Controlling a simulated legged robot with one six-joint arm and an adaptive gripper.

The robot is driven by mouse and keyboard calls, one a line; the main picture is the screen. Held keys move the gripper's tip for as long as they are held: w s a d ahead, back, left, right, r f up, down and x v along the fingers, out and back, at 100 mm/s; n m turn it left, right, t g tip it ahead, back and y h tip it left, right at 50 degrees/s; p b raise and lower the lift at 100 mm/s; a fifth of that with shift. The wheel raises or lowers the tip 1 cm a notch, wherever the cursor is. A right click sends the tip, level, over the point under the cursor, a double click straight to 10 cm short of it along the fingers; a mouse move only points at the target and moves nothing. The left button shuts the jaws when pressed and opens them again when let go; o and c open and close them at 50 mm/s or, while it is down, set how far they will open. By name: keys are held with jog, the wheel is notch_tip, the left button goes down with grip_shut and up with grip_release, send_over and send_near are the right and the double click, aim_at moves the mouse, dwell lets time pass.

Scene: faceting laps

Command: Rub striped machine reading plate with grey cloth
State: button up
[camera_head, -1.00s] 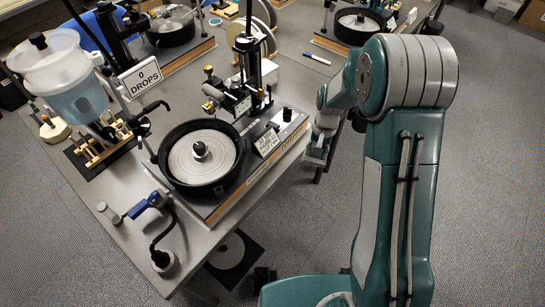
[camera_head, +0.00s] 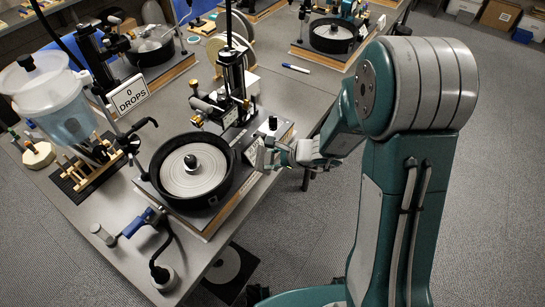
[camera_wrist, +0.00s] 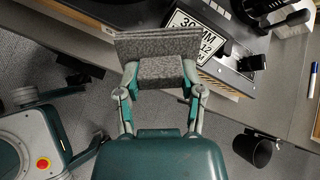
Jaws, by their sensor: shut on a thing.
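The white reading plate (camera_head: 254,153) with black lettering stands at the front right of the near lapping machine. It also shows in the wrist view (camera_wrist: 204,36), where its text is partly covered. My gripper (camera_head: 287,157) is just right of the plate, over the machine's right edge. In the wrist view my gripper (camera_wrist: 160,78) is shut on the speckled grey cloth (camera_wrist: 155,46), a folded pad held across the fingertips. The cloth overlaps the plate's lower left in that view; I cannot tell whether they touch. I cannot make out stripes on the machine.
The black lap bowl (camera_head: 194,170) is left of the plate, and the upright mast (camera_head: 233,75) is behind it. A black control knob (camera_head: 272,123) is close to my gripper. A "0 DROPS" sign (camera_head: 131,95) stands farther left. A blue marker (camera_head: 295,69) lies behind.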

aim_at(250, 159)
jog(key=shift+m+t, duration=0.4)
jog(key=shift+m, duration=0.1)
jog(key=shift+w+d+x, duration=0.15)
jog(key=shift+x, duration=1.2)
jog(key=shift+w+d+x, duration=0.15)
jog(key=shift+x, duration=1.15)
jog(key=shift+x, duration=0.85)
jog(key=shift+w+d, duration=2.25)
jog(key=shift+w, duration=0.7)
jog(key=shift+s+a, duration=0.8)
jog(key=shift+s, duration=0.2)
jog(key=shift+s+a, duration=0.75)
jog(key=shift+s, duration=0.25)
jog(key=shift+s+a, duration=0.8)
jog(key=shift+s, duration=0.2)
